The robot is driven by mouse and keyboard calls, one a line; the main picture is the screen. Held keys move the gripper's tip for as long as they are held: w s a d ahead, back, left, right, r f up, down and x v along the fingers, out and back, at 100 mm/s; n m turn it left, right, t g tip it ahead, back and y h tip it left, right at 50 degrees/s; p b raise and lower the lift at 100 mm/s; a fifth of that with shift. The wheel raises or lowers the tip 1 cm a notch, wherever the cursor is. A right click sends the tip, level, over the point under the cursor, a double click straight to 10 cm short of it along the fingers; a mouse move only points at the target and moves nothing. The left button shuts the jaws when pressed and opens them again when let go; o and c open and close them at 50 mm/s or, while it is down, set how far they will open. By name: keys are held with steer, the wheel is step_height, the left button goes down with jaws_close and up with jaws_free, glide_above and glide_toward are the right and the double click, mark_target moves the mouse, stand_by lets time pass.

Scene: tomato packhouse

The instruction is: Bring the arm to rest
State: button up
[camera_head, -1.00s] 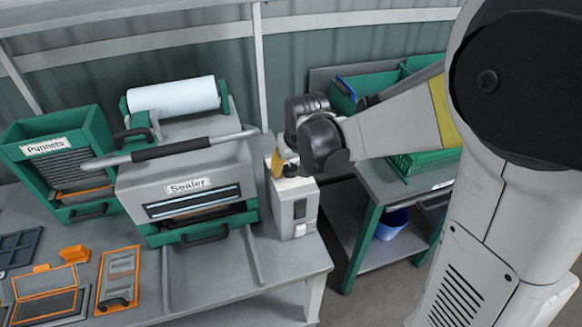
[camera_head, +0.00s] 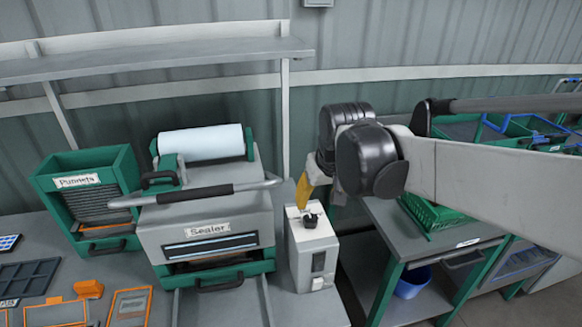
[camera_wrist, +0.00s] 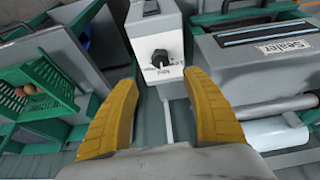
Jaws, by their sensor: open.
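My gripper (camera_head: 306,190) is at the end of my arm, which reaches in from the right of the head view. Its yellow fingers stand close to the grey box with a black knob (camera_head: 311,250), at the right end of the bench. In the wrist view, my gripper (camera_wrist: 158,105) shows two yellow fingers spread apart with nothing between them. The grey box (camera_wrist: 150,20) and its knob lie beyond the fingertips in that view. Any gap between fingers and box is hard to judge.
The sealer (camera_head: 205,235) with its film roll (camera_head: 201,142) stands left of the grey box. A green punnet holder (camera_head: 85,200) is farther left. Right of the box are a second table (camera_head: 385,240), a green crate (camera_head: 432,212) and a blue bin (camera_head: 411,284). A shelf (camera_head: 150,62) hangs above the sealer.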

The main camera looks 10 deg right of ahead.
stand_by(0.3)
steer(key=s+f+t+b, duration=0.2)
steer(key=s+f, duration=0.3)
steer(key=s, duration=1)
steer(key=shift+s+f+t+b, duration=0.2)
steer(key=shift+t+b, duration=0.2)
steer(key=shift+b, duration=0.4)
stand_by(0.6)
